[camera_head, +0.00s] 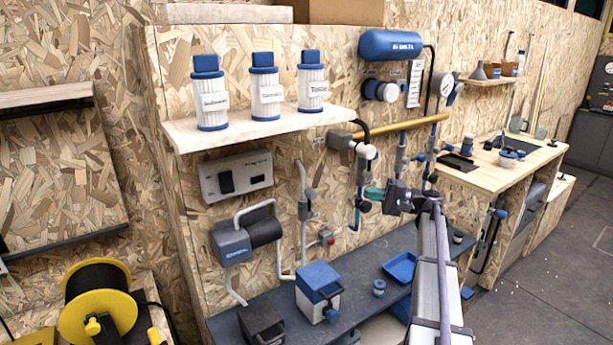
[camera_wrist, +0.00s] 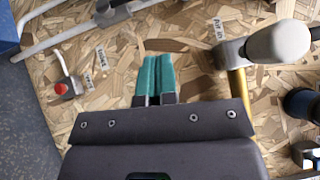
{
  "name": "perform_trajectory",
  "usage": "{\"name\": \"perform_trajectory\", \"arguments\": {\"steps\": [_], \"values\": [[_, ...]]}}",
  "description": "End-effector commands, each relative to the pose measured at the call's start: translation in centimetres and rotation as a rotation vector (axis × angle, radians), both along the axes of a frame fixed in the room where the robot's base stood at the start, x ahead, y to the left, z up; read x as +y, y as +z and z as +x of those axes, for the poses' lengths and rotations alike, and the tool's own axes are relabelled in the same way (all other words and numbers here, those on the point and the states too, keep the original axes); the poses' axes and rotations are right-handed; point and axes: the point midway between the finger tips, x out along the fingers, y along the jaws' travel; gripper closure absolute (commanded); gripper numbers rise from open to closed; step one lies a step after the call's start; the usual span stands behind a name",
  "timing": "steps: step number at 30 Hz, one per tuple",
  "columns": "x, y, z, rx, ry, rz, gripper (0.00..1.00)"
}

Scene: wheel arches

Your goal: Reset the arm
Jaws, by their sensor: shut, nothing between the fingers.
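My gripper (camera_head: 374,193) is in front of the chipboard wall (camera_head: 340,215) in the head view, above the dark workbench. Its teal fingertips point left and lie side by side. In the wrist view my gripper (camera_wrist: 156,78) shows the two teal fingers pressed together with nothing between them. The chipboard wall fills most of the wrist view behind the fingers. My arm reaches up from the bottom right of the head view.
A brass pipe (camera_head: 408,124) and vertical pipes run close around my gripper. A white shelf (camera_head: 270,126) with several filter canisters is up left. The dark bench (camera_head: 350,268) below holds a blue-lidded box (camera_head: 318,290) and a blue tray (camera_head: 400,267).

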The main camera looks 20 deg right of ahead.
Motion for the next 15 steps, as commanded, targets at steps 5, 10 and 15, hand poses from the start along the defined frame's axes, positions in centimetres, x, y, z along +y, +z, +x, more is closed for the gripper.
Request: {"name": "perform_trajectory", "arguments": {"steps": [5, 10, 15], "values": [[1.4, -3.9, -1.6, 0.121, -0.026, -0.193, 1.0], [11.9, -11.3, -9.0, 0.414, 0.077, -0.735, 1.0], [22.0, -13.4, -19.0, 0.536, 0.294, -1.349, 1.0]]}}
